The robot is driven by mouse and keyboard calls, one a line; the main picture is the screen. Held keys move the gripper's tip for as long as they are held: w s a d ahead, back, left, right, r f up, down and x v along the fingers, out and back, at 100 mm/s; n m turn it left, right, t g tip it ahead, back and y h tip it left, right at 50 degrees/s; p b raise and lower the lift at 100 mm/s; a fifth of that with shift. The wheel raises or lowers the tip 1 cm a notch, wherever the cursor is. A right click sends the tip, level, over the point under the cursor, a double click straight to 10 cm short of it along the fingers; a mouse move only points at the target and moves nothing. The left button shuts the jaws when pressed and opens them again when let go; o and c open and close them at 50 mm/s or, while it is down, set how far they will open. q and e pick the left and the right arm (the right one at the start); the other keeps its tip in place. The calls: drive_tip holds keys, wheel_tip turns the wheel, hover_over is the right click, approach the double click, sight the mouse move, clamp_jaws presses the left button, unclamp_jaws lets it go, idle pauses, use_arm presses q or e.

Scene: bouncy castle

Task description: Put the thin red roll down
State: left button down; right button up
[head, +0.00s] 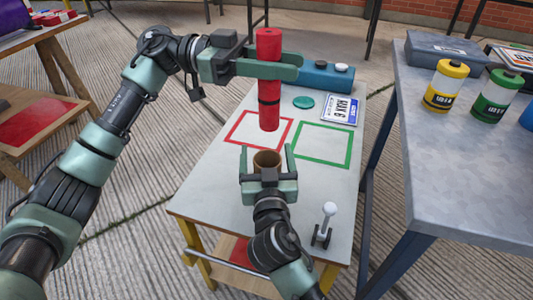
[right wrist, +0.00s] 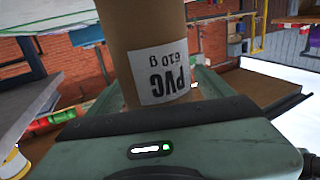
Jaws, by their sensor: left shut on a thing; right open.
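The thin red roll (head: 268,105) with a dark band is upright in my left gripper (head: 270,66), which is shut around its upper part. In the head view its lower end overlaps the red outlined square (head: 233,134) on the small table (head: 205,190); I cannot tell how far it is above the table top. My right gripper (head: 266,168) is open, with its fingers on either side of a brown cardboard tube (head: 266,158). The tube also shows in the right wrist view (right wrist: 148,35), with a white label reading PVC 610 g.
A green outlined square (head: 322,164) on the table is empty. Behind it are a teal disc (head: 303,102), a blue and white card (head: 341,109) and a teal box (head: 327,77). A small white-knobbed lever (head: 325,224) stands at front right. A grey table (head: 445,165) holds yellow and green canisters.

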clamp_jaws()
use_arm(q)
wheel_tip(320, 180, down, 20)
drive_tip(key=n+t, duration=0.1)
drive_tip(key=t, duration=0.1)
drive_tip(key=shift+w+h, duration=0.15)
drive_tip(key=shift+h, duration=0.15)
idle(0.3)
drive_tip(key=shift+f, duration=0.1)
drive_tip(key=c, duration=1.2)
unclamp_jaws()
drive_tip(key=shift+c, duration=0.2)
approach(278, 154)
drive_tip(key=shift+s+a+r, duration=0.4)
drive_tip(key=shift+a+r, duration=0.1)
drive_tip(key=shift+r, duration=0.1)
drive_tip(key=shift+s+a+r, duration=0.45)
drive_tip(key=shift+a+r, duration=0.1)
drive_tip(key=shift+r, duration=0.05)
